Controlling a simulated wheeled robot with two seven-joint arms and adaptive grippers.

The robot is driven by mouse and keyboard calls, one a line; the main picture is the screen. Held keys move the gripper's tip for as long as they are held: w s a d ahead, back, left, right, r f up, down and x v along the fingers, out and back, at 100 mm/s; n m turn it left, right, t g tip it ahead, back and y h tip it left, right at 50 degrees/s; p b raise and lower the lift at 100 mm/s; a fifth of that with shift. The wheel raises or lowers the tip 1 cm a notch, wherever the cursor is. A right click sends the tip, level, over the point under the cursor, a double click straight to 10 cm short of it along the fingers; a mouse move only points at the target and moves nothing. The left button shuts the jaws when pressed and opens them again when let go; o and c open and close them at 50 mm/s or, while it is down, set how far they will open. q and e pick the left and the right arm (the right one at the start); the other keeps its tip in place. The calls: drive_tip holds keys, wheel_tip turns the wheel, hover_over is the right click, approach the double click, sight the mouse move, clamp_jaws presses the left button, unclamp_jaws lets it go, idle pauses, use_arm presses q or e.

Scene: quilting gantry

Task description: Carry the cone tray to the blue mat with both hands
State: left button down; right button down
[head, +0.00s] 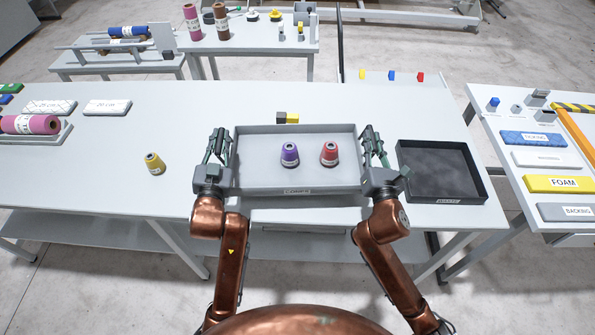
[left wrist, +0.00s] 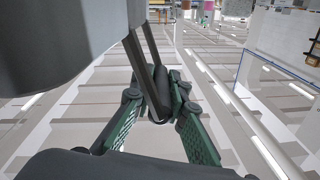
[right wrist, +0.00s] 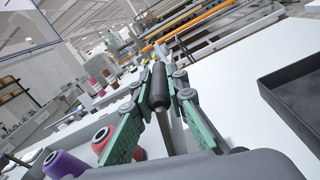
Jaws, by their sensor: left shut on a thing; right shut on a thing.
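The grey cone tray (head: 297,183) is in front of me in the head view, with a purple cone (head: 289,155) and a red cone (head: 329,154) standing in it. My left gripper (head: 218,145) is at its left end, shut on a dark bar handle (left wrist: 158,85). My right gripper (head: 374,147) is at its right end, shut on the other dark handle (right wrist: 160,85). The tray looks level; I cannot tell whether it is clear of the table. Both cones also show in the right wrist view. I cannot make out a blue mat.
A black tray (head: 462,199) stands close to the right of my right gripper. A yellow cone (head: 154,163) stands on the table (head: 100,150) to the left. A small black and yellow block (head: 288,118) is just behind the cone tray. A side table with labelled slabs is at right.

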idle(0.7)
